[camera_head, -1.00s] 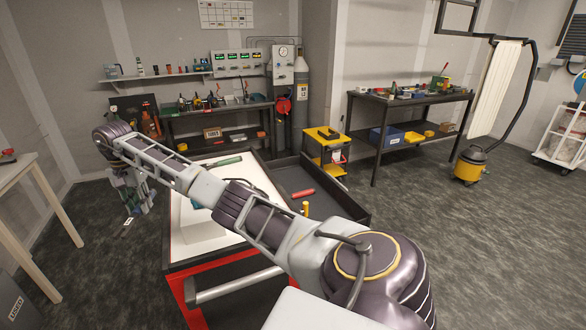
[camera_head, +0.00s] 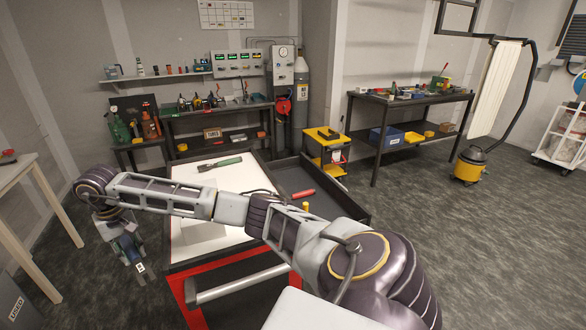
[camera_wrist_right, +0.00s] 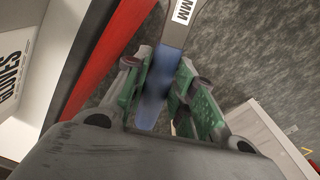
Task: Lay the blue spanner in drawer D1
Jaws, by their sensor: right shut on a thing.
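My right gripper (camera_head: 127,250) hangs at the left of the red-and-white cart in the head view, over the floor. In the right wrist view its green fingers (camera_wrist_right: 165,95) are shut on the blue spanner (camera_wrist_right: 153,88). The spanner's grey end with a white "MM" label points away from the gripper. In the head view the spanner is small and mostly hidden; a white label shows near the fingertips. A dark open drawer (camera_head: 335,203) sticks out at the cart's right side; I cannot read whether it is D1. My left gripper is not in view.
The cart's white top (camera_head: 185,183) carries a green-handled tool (camera_head: 220,163) and a white box (camera_head: 203,232). A red-handled tool (camera_head: 303,194) and a yellow piece (camera_head: 306,206) show at the drawer. A pale table (camera_head: 22,172) stands at the left. My right arm crosses above the cart.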

